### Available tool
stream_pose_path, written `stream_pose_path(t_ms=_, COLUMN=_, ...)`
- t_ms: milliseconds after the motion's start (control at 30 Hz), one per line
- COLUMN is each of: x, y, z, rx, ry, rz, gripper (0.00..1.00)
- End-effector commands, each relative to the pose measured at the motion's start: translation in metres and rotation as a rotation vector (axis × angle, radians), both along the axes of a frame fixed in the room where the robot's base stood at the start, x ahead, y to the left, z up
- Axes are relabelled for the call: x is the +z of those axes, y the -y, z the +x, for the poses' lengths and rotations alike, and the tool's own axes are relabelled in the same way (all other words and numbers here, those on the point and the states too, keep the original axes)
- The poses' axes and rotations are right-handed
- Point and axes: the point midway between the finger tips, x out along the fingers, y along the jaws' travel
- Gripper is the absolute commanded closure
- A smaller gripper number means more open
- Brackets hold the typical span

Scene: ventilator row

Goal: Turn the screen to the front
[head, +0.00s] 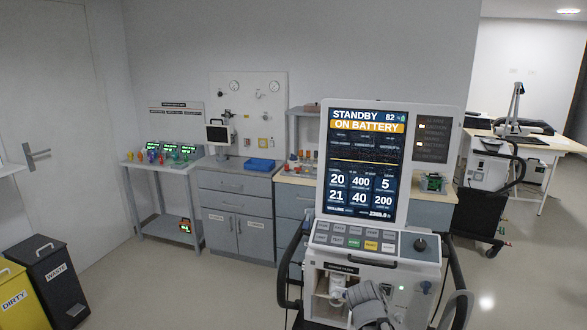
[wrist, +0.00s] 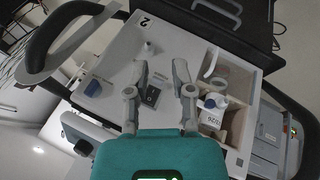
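The ventilator's screen (head: 362,165) stands upright above its control panel (head: 370,241) in the head view. Its lit face points roughly toward the head camera, slightly skewed, and reads "STANDBY ON BATTERY". A dark indicator panel (head: 433,139) is on its right side. In the wrist view my gripper (wrist: 160,65) is open with nothing between its fingers. Its fingers are over a white surface (wrist: 125,55) marked "2", with compartments at the right. The screen cannot be made out surely in the wrist view, and I cannot tell whether the fingertips touch anything.
Black handles (head: 286,265) flank the ventilator. A bottle (wrist: 215,103) sits in a compartment in the wrist view. Behind are a grey cabinet (head: 236,205) and a side table (head: 150,168). A black waste bin (head: 55,290) is at left. The floor at left centre is clear.

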Motion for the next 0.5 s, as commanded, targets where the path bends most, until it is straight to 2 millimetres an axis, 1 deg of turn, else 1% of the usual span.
stream_pose_path(t_ms=33, x=0.006, y=-0.008, z=-0.011, rx=-0.008, ry=-0.035, rz=0.057, gripper=0.69)
stream_pose_path(t_ms=200, x=0.008, y=-0.038, z=-0.041, rx=-0.015, ry=-0.157, rz=0.251, gripper=0.69)
stream_pose_path(t_ms=333, x=0.012, y=-0.057, z=-0.057, rx=-0.007, ry=-0.224, rz=0.36, gripper=0.69)
stream_pose_path(t_ms=500, x=0.015, y=-0.073, z=-0.067, rx=0.011, ry=-0.269, rz=0.431, gripper=0.69)
